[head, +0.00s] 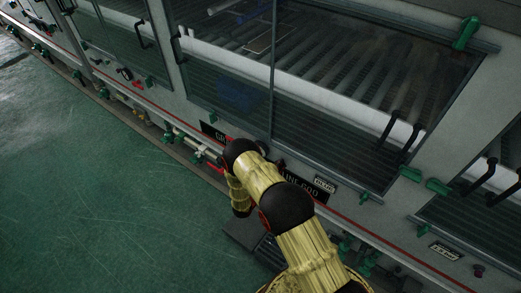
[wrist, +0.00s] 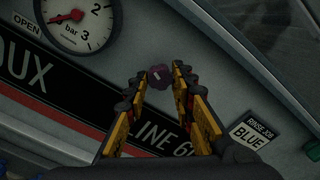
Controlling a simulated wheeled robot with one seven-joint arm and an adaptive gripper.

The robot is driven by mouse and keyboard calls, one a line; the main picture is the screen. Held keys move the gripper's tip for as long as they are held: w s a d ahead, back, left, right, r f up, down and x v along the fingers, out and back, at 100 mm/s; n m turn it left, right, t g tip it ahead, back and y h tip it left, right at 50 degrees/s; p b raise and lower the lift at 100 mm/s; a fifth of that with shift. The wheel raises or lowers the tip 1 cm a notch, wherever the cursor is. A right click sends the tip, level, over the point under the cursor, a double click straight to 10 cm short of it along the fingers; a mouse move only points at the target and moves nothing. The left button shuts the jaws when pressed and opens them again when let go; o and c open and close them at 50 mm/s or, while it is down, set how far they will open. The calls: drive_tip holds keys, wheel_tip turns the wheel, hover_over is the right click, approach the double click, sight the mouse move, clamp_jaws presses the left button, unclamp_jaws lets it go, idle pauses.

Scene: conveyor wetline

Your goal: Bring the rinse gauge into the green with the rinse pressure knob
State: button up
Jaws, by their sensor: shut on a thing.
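The rinse pressure knob (wrist: 158,76), small, dark purple and lobed with a pale mark, sits on the grey machine panel in the wrist view. My gripper (wrist: 157,78) is shut on it, one finger on each side. A round white gauge (wrist: 76,20) marked in bar is at the upper left of the wrist view, with its top cut off. Its red needle points left and slightly down, away from the 2 and 3. I cannot make out a green zone on the visible part of the dial. In the head view my arm hides the gripper, knob and gauge.
A placard reading RINSE JOB BLUE (wrist: 254,132) is right of my gripper. A black LINE sign (wrist: 100,95) runs below the knob. In the head view, glass doors (head: 350,70) with black handles line the machine; green floor (head: 110,190) is open at left.

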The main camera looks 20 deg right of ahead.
drive_tip(key=shift+n+b, duration=0.3)
drive_tip(key=shift+n, duration=1.5)
drive_tip(key=shift+n, duration=0.8)
drive_tip(key=n, duration=0.3)
drive_tip(key=shift+n+b, duration=0.3)
drive_tip(key=shift+b, duration=0.05)
